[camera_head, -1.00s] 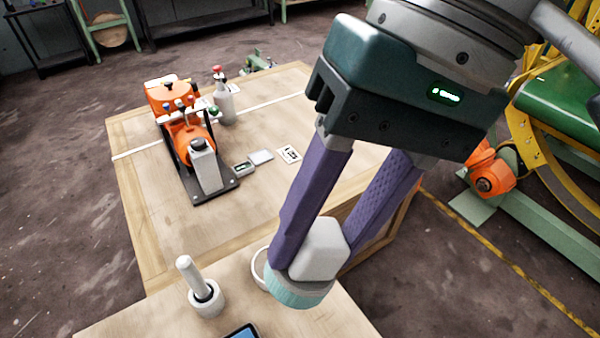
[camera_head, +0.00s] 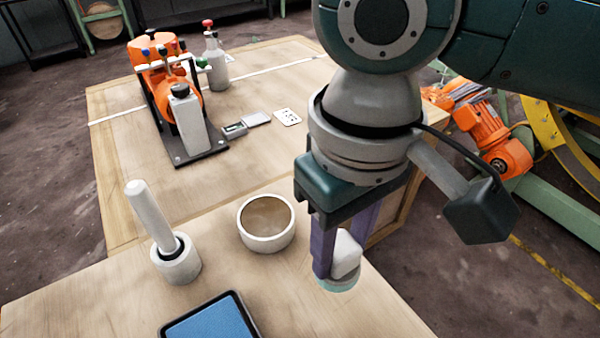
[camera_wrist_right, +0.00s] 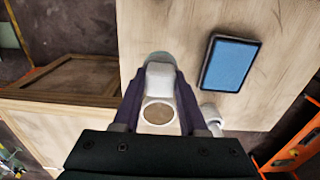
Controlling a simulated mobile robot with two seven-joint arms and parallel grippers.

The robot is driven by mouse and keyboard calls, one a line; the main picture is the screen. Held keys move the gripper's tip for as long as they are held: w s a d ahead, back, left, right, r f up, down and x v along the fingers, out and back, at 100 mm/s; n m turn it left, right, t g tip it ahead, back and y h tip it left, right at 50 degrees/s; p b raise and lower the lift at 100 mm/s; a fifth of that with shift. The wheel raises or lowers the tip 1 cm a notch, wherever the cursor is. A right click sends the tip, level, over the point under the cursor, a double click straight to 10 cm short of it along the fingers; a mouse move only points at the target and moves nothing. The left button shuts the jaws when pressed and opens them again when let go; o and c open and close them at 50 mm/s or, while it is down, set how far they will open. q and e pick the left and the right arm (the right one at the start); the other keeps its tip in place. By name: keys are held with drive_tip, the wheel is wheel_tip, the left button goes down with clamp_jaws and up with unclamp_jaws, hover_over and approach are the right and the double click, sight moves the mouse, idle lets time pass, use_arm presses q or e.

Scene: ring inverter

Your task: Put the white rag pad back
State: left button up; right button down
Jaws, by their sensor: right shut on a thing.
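The white rag pad (camera_head: 346,254) is a white block with a pale teal round underside (camera_head: 340,284). My right gripper (camera_head: 335,262) is shut on it, a purple finger on each side. The pad also shows between the fingers in the right wrist view (camera_wrist_right: 160,76). A round white dish or ring (camera_head: 266,238) stands on the near wooden table, left of the pad and apart from it; it looks empty, with a tan inside. It also shows in the right wrist view (camera_wrist_right: 158,113). The pad's height above the table is hard to tell. My left gripper is not in view.
A white rod in a round holder (camera_head: 175,262) stands left of the dish. A blue-screened tablet (camera_head: 212,322) lies at the front. On the far table are an orange machine (camera_head: 183,105), a grey bottle (camera_head: 215,70) and small flat items. The near table's right front is bare.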

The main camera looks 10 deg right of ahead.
sight(336, 272)
wheel_tip(336, 272, down, 5)
drive_tip(key=shift+f+b, duration=0.1)
drive_tip(key=shift+b, duration=0.35)
wheel_tip(336, 272, down, 4)
drive_tip(key=shift+f+b, duration=0.2)
drive_tip(key=shift+b, duration=0.45)
drive_tip(key=shift+c, duration=2.2)
unclamp_jaws()
